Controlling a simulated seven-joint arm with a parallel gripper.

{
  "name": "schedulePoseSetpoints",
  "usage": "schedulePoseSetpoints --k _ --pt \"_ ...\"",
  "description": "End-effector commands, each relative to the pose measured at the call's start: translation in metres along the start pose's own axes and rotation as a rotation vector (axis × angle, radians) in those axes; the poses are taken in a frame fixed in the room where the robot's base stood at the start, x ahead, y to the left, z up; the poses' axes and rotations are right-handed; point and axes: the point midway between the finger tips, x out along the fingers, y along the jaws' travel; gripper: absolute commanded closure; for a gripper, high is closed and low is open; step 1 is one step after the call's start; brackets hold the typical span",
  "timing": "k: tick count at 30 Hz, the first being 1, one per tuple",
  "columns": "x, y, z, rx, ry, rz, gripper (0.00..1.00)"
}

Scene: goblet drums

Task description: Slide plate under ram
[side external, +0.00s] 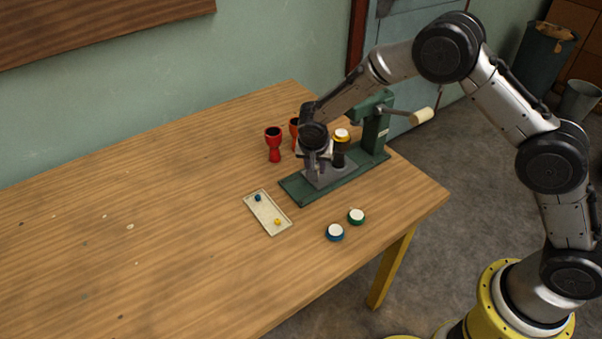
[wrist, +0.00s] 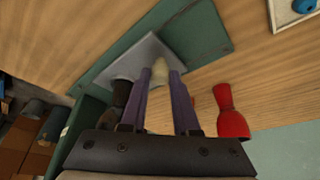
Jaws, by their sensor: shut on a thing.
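The grey plate (side external: 318,182) lies on the green base of the press (side external: 300,190); it also shows in the wrist view (wrist: 145,52). A black goblet drum (side external: 340,153) with a yellow rim and white top stands upright on the plate; its dark body is partly seen in the wrist view (wrist: 121,92). My gripper (wrist: 161,78) is shut on a pale knob (wrist: 160,69) on the plate, beside the drum. The green press column (side external: 375,128) rises behind and right of the drum. The ram is hidden or too small to tell.
Two red goblet shells (side external: 273,144) stand left of the press, one partly behind my wrist. A cream tray (side external: 265,217) holds a blue and a yellow piece. The press handle (side external: 421,116) sticks out right.

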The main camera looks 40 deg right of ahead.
Motion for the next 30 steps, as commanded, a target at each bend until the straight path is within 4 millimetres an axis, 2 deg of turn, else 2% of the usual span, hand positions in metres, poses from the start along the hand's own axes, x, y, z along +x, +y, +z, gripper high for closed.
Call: schedulePoseSetpoints --k 1,6,17,18,22,23,30 --pt "0.003 0.01 -0.011 0.006 0.002 -0.002 1.0" --pt "0.011 0.03 -0.029 0.003 0.002 -0.003 1.0" --pt "0.013 0.036 -0.034 0.001 0.003 0.001 1.0" --pt "0.013 0.036 -0.035 0.001 0.003 0.001 0.67" --pt "0.013 0.036 -0.034 0.002 0.003 0.002 0.44" --pt "0.013 0.036 -0.034 0.001 0.002 0.001 0.41" --pt "0.013 0.035 -0.032 0.0 0.001 -0.001 0.41"
